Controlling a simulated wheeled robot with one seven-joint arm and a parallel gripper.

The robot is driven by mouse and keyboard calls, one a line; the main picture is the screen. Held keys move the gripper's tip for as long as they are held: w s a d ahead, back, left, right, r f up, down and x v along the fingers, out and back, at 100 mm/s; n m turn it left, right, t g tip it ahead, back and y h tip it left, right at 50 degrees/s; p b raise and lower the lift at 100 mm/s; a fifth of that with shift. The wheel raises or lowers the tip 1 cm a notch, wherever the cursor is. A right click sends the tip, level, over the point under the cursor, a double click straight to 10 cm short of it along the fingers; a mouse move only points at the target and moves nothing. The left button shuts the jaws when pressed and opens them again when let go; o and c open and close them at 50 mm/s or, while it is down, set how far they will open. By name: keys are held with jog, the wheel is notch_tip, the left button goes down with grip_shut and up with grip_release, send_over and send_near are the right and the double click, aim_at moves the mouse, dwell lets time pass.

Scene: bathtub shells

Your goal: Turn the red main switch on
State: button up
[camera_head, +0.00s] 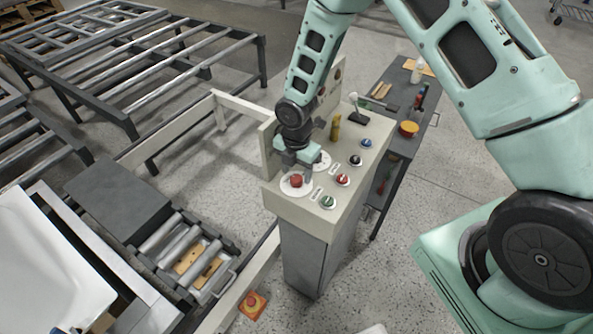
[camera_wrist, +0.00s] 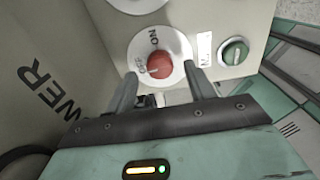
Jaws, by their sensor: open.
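The red main switch (camera_head: 296,181) is a round red knob on a white disc at the near left corner of the control box top. In the wrist view the red switch (camera_wrist: 159,65) sits on its disc, which carries ON and OFF lettering. My gripper (camera_head: 292,160) is above and just behind the switch in the head view. In the wrist view my gripper (camera_wrist: 166,85) is open, with its two fingers on either side of the lower part of the disc. The knob lies just beyond the fingertips, and I cannot tell whether they touch the panel.
The control box (camera_head: 303,250) also bears a green button (camera_head: 327,202), a red button (camera_head: 343,179), a black one and a blue one. A grey tool table (camera_head: 408,143) stands behind it. A roller conveyor (camera_head: 165,235) is at left. An orange-based red button (camera_head: 252,304) is low in front.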

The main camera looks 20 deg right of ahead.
jog(key=shift+f, duration=0.95)
jog(key=c, duration=1)
